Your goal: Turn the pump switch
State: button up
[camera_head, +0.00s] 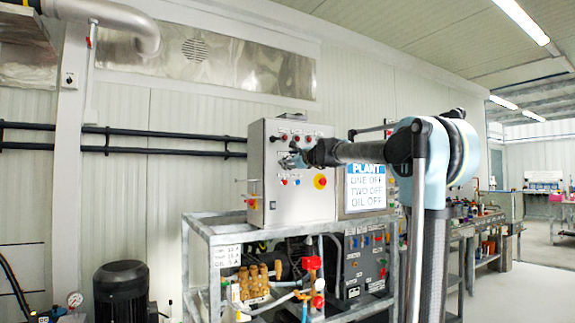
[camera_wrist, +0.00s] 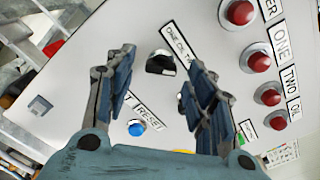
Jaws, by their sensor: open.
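The control box (camera_head: 300,205) is a light grey cabinet on a metal frame in the head view. In the wrist view, its panel carries a black rotary switch (camera_wrist: 160,63) beside a label reading roughly "ONE OR TWO". My gripper (camera_head: 290,159) is in front of the panel's upper left part. In the wrist view, my gripper (camera_wrist: 162,68) is open, with the black switch showing between its fingertips; I cannot tell whether they touch it. Another small knob is mostly hidden behind the right finger. The sign (camera_head: 365,187) reads "PLANT ONE OFF TWO OFF OIL OFF".
A blue button (camera_wrist: 136,128) by a RESET label sits below the black switch. Several red lamps (camera_wrist: 262,61) line the panel's right side in the wrist view. A red-and-yellow emergency stop (camera_head: 320,181) is right of my gripper. A black motor (camera_head: 121,291) stands lower left.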

jog(key=shift+x, duration=0.85)
jog(key=c, duration=1.1)
jog(key=shift+o, duration=0.2)
jog(key=shift+n, duration=0.4)
jog(key=o, duration=1.1)
jog(key=shift+c, duration=0.2)
